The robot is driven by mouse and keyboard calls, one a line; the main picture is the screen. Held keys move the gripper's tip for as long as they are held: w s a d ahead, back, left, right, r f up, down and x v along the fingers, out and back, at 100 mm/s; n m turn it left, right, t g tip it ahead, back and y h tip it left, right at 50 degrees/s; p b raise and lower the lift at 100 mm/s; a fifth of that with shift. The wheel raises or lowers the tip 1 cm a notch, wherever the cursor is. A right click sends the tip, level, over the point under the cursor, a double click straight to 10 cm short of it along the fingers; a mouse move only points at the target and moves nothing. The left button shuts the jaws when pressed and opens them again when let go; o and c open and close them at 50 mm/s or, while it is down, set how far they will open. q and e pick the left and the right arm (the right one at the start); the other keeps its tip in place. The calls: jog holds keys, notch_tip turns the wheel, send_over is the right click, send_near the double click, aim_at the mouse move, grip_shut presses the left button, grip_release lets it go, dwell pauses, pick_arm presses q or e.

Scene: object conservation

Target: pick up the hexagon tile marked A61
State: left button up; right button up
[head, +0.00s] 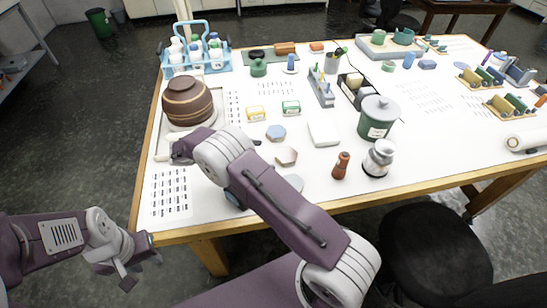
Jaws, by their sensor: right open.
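Several flat tiles lie on the white table near my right arm. A blue-grey hexagon tile (276,132) lies farthest back. A beige-brown hexagon tile (286,156) lies just in front of it. My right gripper (180,148) is open, left of the tiles, near the brown striped pot. My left gripper (143,271) is off the table's front left corner, apart from everything, with its fingers spread and empty.
The brown pot (189,101) stands on a pale tray at left. A white block (323,132), green canister (377,118), silver jar (379,158) and brown shaker (341,166) stand right of the tiles. A printed sheet (171,194) lies at front left. A black chair (428,255) is at the front right.

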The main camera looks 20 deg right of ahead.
aim_at(285, 155)
jog(key=p+x, duration=0.1)
jog(key=x, duration=0.2)
jog(key=shift+d, duration=0.2)
jog(key=shift+d+f, duration=0.15)
jog(key=p+x, duration=0.2)
jog(key=x, duration=0.2)
jog(key=shift+s+d, duration=0.1)
jog(key=shift+d, duration=0.15)
jog(key=shift+d+f, duration=0.35)
jog(key=shift+d, duration=0.05)
jog(key=shift+a, duration=0.1)
jog(key=c, duration=1.6)
jog(key=shift+c, duration=0.2)
jog(key=shift+r, duration=0.15)
